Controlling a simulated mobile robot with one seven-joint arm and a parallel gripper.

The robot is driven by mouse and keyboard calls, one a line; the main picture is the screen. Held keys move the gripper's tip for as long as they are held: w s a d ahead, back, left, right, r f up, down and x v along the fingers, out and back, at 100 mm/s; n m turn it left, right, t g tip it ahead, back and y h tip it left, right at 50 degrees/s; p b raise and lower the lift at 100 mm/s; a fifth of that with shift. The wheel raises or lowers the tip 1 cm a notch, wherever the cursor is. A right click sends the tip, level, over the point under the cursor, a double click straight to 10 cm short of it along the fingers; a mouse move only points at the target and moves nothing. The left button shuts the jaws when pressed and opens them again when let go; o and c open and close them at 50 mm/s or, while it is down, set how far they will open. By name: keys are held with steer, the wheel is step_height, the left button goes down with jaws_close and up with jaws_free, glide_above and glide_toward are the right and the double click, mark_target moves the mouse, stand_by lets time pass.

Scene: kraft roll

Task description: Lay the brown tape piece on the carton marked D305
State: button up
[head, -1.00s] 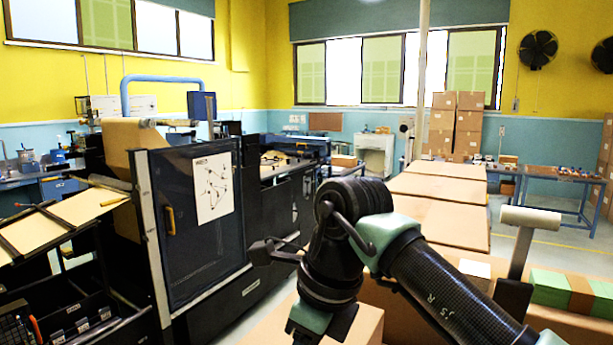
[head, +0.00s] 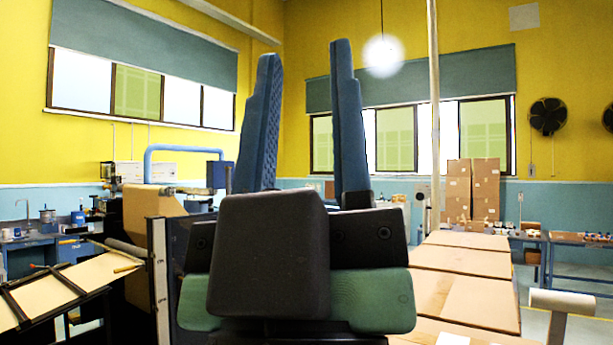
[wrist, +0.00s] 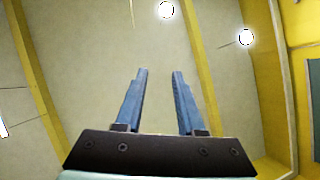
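My gripper (head: 305,110) stands upright close in front of the head camera, its two blue fingers pointing up and wide apart with nothing between them. In the wrist view my gripper (wrist: 158,95) is also open and empty, against the ceiling and yellow beams. Neither the brown tape piece nor a carton marked D305 can be made out in the current views. My gripper hides the middle of the head view.
Large flat brown cartons (head: 465,290) lie in a row at the right. Stacked cartons (head: 472,190) stand by the back wall. A slanted rack with tan sheets (head: 70,290) is at left. A white roll on a post (head: 563,303) stands at lower right.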

steer(key=shift+o, duration=1)
steer(key=f+m+g, duration=0.1)
steer(key=w+f+g, duration=0.1)
steer(key=f, duration=0.1)
steer(key=d+f+m+g, duration=0.1)
steer(key=f, duration=0.1)
steer(key=shift+w+m, duration=0.2)
steer(key=shift+m, duration=0.1)
steer(key=w+f+n+g+h, duration=0.2)
steer(key=w+f+n+g, duration=0.2)
steer(key=f+n, duration=0.6)
steer(key=w+f+n+g+h, duration=0.2)
steer(key=w+f+n+g, duration=0.25)
steer(key=f, duration=0.85)
steer(key=s+d+f+n+g+h+p, duration=0.15)
steer(key=s+f+n+g, duration=0.25)
steer(key=f+n, duration=0.45)
steer(key=s+f+n+g+h, duration=0.25)
steer(key=s+f+n, duration=0.35)
steer(key=f, duration=0.4)
steer(key=shift+n+g+y, duration=0.4)
steer(key=shift+y, duration=0.1)
steer(key=shift+p+x, duration=1.15)
steer(key=shift+x, duration=5.9)
steer(key=shift+s+a+f, duration=0.1)
steer(key=shift+a+f, duration=0.1)
jaws_close()
